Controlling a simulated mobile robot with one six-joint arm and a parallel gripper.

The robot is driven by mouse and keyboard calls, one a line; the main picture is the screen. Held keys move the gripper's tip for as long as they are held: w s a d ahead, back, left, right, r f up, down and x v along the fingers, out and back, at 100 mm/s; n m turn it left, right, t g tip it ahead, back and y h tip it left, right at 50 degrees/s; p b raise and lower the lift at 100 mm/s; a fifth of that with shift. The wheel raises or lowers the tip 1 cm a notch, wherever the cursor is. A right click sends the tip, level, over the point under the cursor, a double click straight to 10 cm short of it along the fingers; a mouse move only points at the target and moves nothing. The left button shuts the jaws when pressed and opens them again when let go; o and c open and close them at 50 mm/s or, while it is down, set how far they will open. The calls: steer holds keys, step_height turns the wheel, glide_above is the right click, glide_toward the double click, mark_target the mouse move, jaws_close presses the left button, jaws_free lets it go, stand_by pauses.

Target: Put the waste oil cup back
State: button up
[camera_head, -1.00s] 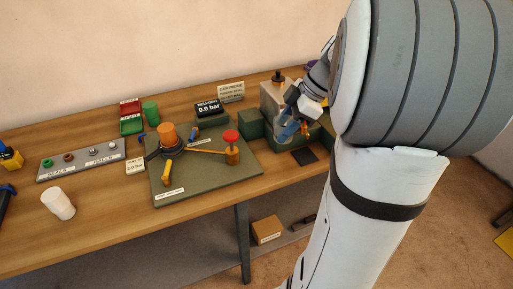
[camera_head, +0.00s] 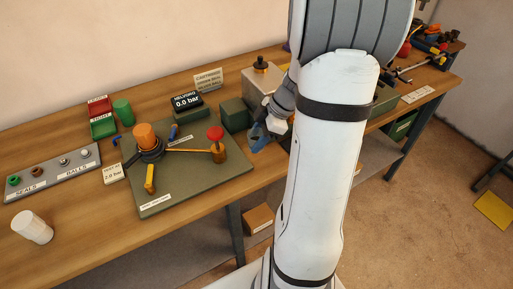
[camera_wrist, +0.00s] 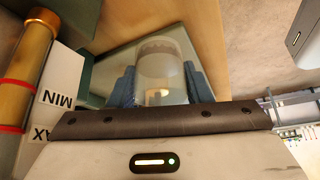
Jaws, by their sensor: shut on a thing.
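My gripper (camera_wrist: 162,88) is shut on a translucent cup (camera_wrist: 163,65) with a greyish band inside, one blue finger on each side. I take this for the waste oil cup. In the head view my gripper (camera_head: 266,134) is low in front of the metal tank (camera_head: 262,84) with a brass cap, near the bench's front edge. The cup cannot be made out there. In the wrist view a greenish flat surface (camera_wrist: 112,66) shows behind the cup; whether the cup touches it, I cannot tell.
A brass tube (camera_wrist: 22,85) with red rings and MIN/MAX labels stands close left in the wrist view. A green base plate (camera_head: 190,178) carries the pump with a red knob (camera_head: 215,133). My arm hides part of the bench.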

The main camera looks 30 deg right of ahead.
step_height(320, 180, down, 5)
steer(key=shift+f, duration=0.1)
steer(key=o, duration=1)
steer(key=shift+o, duration=0.2)
steer(key=v, duration=1.1)
steer(key=s+a+r+m+h, duration=0.2)
steer(key=s+a+m, duration=0.3)
steer(key=a+m, duration=0.2)
steer(key=s+a+r+m+h, duration=0.3)
steer(key=s+a+m, duration=0.2)
steer(key=a, duration=0.5)
steer(key=shift+s+a+m+t+h, duration=0.2)
steer(key=shift+m+t+h, duration=0.1)
steer(key=shift+m, duration=0.6)
